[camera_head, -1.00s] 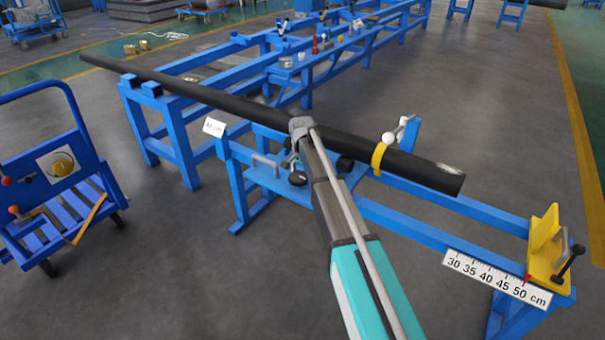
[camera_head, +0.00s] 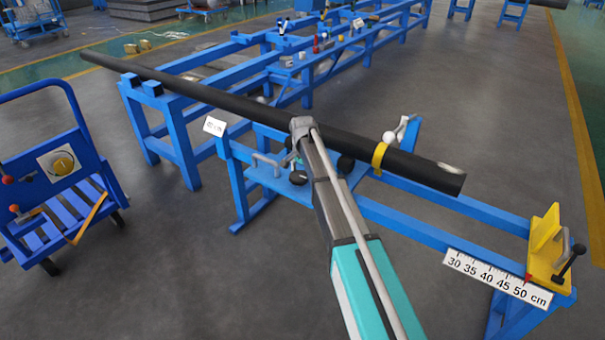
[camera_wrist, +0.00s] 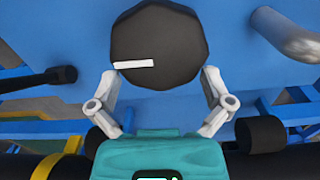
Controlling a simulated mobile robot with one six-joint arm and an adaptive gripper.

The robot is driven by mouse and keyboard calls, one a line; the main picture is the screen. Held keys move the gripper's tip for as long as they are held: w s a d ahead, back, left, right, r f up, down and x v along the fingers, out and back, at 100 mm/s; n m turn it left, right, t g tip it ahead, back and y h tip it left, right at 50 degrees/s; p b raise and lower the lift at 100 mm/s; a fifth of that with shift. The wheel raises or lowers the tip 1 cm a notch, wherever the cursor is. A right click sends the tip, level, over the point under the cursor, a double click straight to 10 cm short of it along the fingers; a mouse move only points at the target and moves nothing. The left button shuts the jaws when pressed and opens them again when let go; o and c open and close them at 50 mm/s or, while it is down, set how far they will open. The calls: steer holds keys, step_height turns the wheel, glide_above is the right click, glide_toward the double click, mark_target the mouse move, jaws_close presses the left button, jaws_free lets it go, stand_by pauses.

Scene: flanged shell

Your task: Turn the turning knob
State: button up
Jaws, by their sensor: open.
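The turning knob (camera_wrist: 158,40) is a dark, many-sided disc with a white strip on its face. In the wrist view it lies on a blue panel, and the strip lies nearly level on its lower left part. My gripper (camera_wrist: 160,76) is open, with one grey finger on each side of the knob's near edge. I cannot tell whether the fingers touch it. In the head view a black knob (camera_head: 298,178) shows on the blue plate just left of my arm. The gripper itself is mostly hidden there behind my arm.
A long black pipe (camera_head: 230,103) crosses the blue stand, with a yellow band (camera_head: 379,156) around it. A grey handle (camera_head: 266,160) stands left of the knob. A yellow stop (camera_head: 545,245) and a ruler (camera_head: 497,280) are at the right. A blue cart (camera_head: 75,195) stands left.

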mark_target(305, 177)
steer(key=m, duration=0.4)
steer(key=shift+s+d, duration=0.25)
steer(key=shift+s, duration=0.05)
steer(key=m, duration=0.4)
steer(key=shift+s+d, duration=0.1)
steer(key=shift+s, duration=0.25)
steer(key=m, duration=0.3)
steer(key=shift+s+m, duration=0.35)
steer(key=shift+m, duration=0.05)
steer(key=m, duration=0.3)
steer(key=shift+s+m, duration=0.3)
step_height(305, 177, up, 14)
steer(key=p, duration=1.4)
steer(key=s+d+r+n+p, duration=0.4)
steer(key=s+n, duration=0.3)
steer(key=s, duration=0.1)
steer(key=s+d+r+n+p, duration=0.3)
steer(key=s+r+n+p, duration=0.1)
steer(key=s+n, duration=0.3)
steer(key=shift+s+d+r+p, duration=0.35)
steer(key=shift+s+d, duration=0.05)
steer(key=shift+s, duration=0.7)
